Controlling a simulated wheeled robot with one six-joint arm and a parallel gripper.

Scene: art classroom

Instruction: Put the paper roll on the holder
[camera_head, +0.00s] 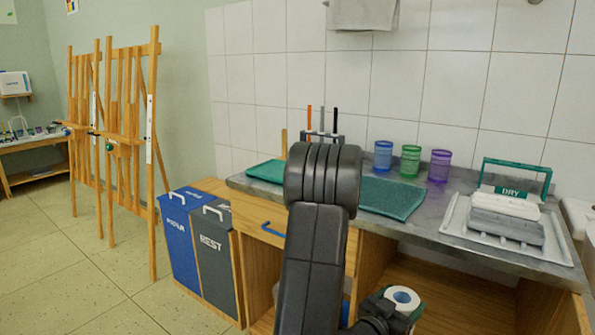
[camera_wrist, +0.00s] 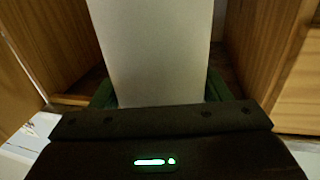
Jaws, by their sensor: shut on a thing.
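The paper roll (camera_head: 403,296) is white with a blue-rimmed core opening at its top. It sits upright, low in front of the open cabinet under the counter. My gripper (camera_head: 400,308) is shut on it. In the wrist view the roll (camera_wrist: 157,50) fills the space between my gripper's green fingers (camera_wrist: 160,90). A wooden upright post (camera_head: 283,143) stands at the back of the counter, partly hidden by my arm; I cannot tell for sure whether it is the holder.
The grey counter (camera_head: 440,223) carries green mats (camera_head: 388,200), blue (camera_head: 383,155), green (camera_head: 410,161) and purple (camera_head: 439,166) cups, and a drying tray (camera_head: 456,222) at right. Blue (camera_head: 180,240) and grey (camera_head: 214,262) bins stand left. Easels (camera_head: 153,110) stand further left. The floor (camera_head: 75,280) at left is clear.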

